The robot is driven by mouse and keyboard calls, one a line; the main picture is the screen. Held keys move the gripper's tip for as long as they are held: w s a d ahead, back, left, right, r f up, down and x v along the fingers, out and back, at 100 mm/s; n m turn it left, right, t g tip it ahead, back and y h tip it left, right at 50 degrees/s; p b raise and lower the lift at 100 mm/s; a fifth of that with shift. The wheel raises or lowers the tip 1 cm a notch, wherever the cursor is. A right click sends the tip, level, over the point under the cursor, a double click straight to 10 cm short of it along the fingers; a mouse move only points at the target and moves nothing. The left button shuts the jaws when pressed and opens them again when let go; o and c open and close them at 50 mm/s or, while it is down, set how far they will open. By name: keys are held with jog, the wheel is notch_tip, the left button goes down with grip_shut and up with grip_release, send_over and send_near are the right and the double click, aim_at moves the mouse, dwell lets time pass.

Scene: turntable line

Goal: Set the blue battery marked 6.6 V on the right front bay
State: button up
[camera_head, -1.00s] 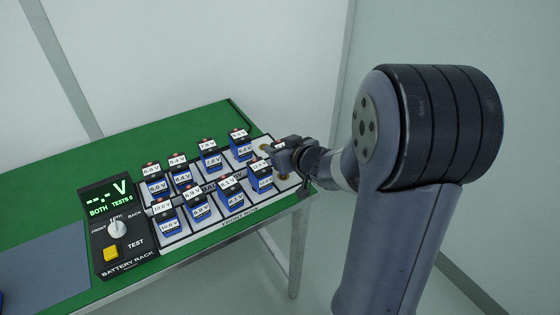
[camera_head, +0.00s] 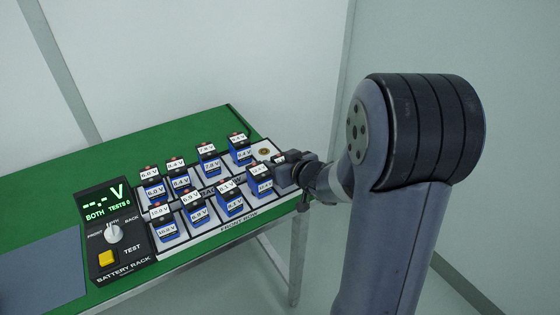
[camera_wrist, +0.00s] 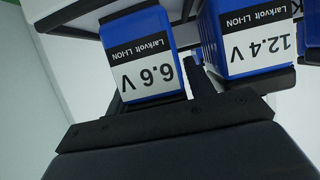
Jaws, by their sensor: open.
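The blue battery marked 6.6 V (camera_wrist: 140,62) fills the upper middle of the wrist view, its label upside down. My gripper (camera_wrist: 155,92) is open, with its dark fingers around the lower end of this battery. In the head view my gripper (camera_head: 287,171) is at the right end of the front row, over the right front bay. It hides most of that bay and the battery there. The battery appears to stand at the bay beside the 12.4 V battery (camera_wrist: 242,38); I cannot tell if it sits fully down.
The battery rack's other front bays hold several blue batteries, such as the one marked 10.0 V (camera_head: 167,231). The back right bay (camera_head: 264,151) is empty. The tester panel (camera_head: 113,237) reads "--.- V". The green table (camera_head: 120,160) is clear behind.

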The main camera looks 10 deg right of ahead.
jog(key=shift+s+d+r, duration=0.1)
jog(key=shift+s+r, duration=0.05)
jog(key=shift+r, duration=0.15)
jog(key=p+v, duration=0.3)
jog(key=v, duration=0.8)
jog(key=shift+s, duration=0.35)
jog(key=b+x, duration=0.3)
jog(key=x, duration=0.9)
jog(key=shift+w+f, duration=0.1)
jog(key=shift+w, duration=0.05)
jog(key=shift+r+p, duration=0.35)
jog(key=shift+r, duration=0.6)
